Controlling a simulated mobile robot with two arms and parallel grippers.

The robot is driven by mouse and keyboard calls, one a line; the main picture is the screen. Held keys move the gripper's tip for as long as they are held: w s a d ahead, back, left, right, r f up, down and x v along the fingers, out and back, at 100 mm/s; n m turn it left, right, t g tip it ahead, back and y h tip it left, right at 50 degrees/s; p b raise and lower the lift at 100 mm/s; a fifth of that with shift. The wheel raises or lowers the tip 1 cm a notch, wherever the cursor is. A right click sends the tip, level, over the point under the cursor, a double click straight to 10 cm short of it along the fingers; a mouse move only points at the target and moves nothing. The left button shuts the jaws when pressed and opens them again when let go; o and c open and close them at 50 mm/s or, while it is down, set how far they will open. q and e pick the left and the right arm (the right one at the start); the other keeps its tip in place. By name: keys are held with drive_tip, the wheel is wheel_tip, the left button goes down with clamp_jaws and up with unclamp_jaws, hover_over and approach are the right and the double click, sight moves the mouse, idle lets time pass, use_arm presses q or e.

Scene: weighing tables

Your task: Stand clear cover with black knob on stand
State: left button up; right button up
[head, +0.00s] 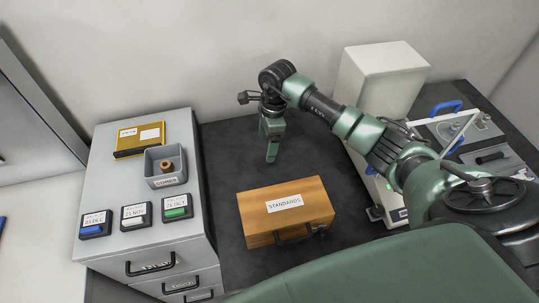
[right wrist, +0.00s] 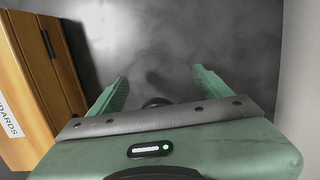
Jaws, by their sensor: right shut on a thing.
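My right gripper (head: 271,157) points down over the dark table top, behind the wooden box. In the right wrist view its two green fingers (right wrist: 158,92) stand apart, with a small black knob (right wrist: 156,102) between them near the palm. The gripper is shut on this knob. The clear cover under the knob is too faint to outline; only a hazy, shadowed patch shows beyond the fingers. I cannot make out a stand in either view. My left gripper is not in view.
A wooden box labelled STANDARDS (head: 286,209) lies in front of the gripper. A grey drawer cabinet (head: 148,242) at left bears a yellow book (head: 139,140), a grey bin (head: 166,168) and labelled blocks. A tall white box (head: 380,78) and blue-handled equipment (head: 446,107) stand at right.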

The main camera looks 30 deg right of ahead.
wheel_tip(320, 180, down, 5)
drive_tip(key=b, duration=0.2)
drive_tip(key=shift+s+a+f+b, duration=0.1)
drive_tip(key=shift+a+f+b, duration=0.1)
drive_tip(key=shift+b, duration=0.2)
drive_tip(key=shift+d+f, duration=0.2)
drive_tip(key=shift+d, duration=0.1)
drive_tip(key=shift+r, duration=0.1)
drive_tip(key=shift+a, duration=0.2)
drive_tip(key=o, duration=1.2)
drive_tip(key=shift+c, duration=0.2)
drive_tip(key=shift+o, duration=1.1)
drive_tip(key=r+p, duration=0.2)
drive_tip(key=r, duration=0.1)
drive_tip(key=d+r+p, duration=0.1)
drive_tip(key=r+p, duration=0.1)
drive_tip(key=r, duration=0.2)
drive_tip(key=r+p, duration=0.2)
drive_tip(key=r, duration=0.1)
drive_tip(key=shift+s+d+r+p, duration=0.1)
drive_tip(key=shift+d+r+p, duration=0.05)
drive_tip(key=shift+r+p, duration=0.25)
drive_tip(key=shift+d+r, duration=0.1)
drive_tip(key=shift+r, duration=0.55)
